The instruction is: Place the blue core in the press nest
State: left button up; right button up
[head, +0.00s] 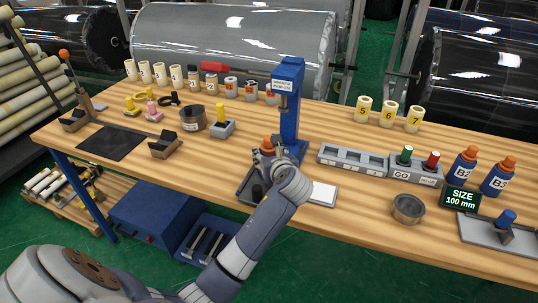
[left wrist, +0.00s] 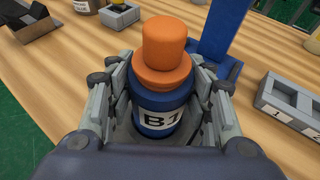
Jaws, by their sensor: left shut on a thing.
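My left gripper (head: 267,157) is shut on a blue bottle with an orange cap (head: 268,141), in front of the blue press (head: 290,112). In the left wrist view the bottle (left wrist: 162,110) stands upright between the fingers, and its white label seems to read B1. The press base is partly hidden behind the gripper, and I cannot make out its nest. A small blue cylinder (head: 507,216), possibly the blue core, is at the grey fixture (head: 480,232) at the right. My right gripper is not in view.
Two more blue bottles (head: 463,166) (head: 498,178) stand at the right beside the size display (head: 460,197). A grey slotted rack (head: 352,160) and a round metal tin (head: 408,208) are right of the press. Cream rolls line the back. The front right of the table (head: 365,215) has bare wood.

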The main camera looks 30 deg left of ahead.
pick_arm(q)
jog(key=shift+f, duration=0.1)
jog(key=o, duration=1.2)
jog(key=shift+f, duration=0.1)
jog(key=shift+c, duration=0.2)
jog(key=v, duration=1.2)
